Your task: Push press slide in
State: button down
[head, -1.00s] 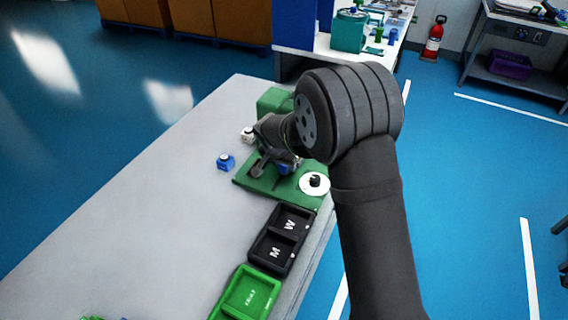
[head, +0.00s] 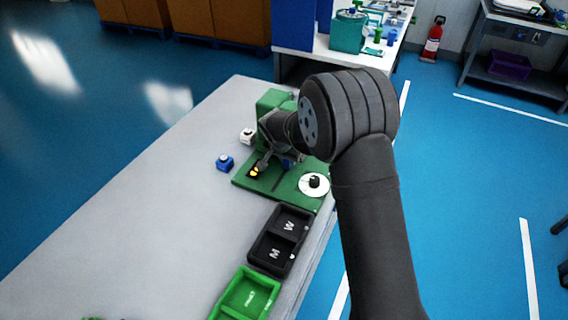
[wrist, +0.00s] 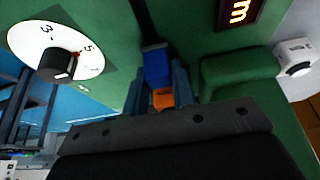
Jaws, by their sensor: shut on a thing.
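The green press station (head: 300,197) sits on the grey table, with a raised green housing (head: 272,101) at its back. My gripper (wrist: 161,92) is low over the green base, beside the housing. Its fingers are shut on a blue block (wrist: 156,64), with an orange piece (wrist: 163,98) showing between them. A dark slot (wrist: 139,12) runs in the green base ahead of the blue block. In the head view my wrist hides most of the slide area, and a bit of blue (head: 288,162) shows beside it. I cannot tell how far in the slide is.
A white numbered dial (wrist: 56,50) with a black knob is on the base. A lit orange display (wrist: 239,10) is on the other side. A white button block (head: 247,136) and a blue button block (head: 225,163) stand left. Black trays (head: 280,240) and a green tray (head: 246,294) lie in front.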

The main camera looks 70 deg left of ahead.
jog(key=shift+w+a, duration=0.15)
jog(key=shift+w, duration=0.05)
jog(key=c, duration=1.2)
grip_release()
jog(key=v, duration=1.7)
jog(key=shift+r, duration=0.2)
notch_tip(320, 180, up, 7)
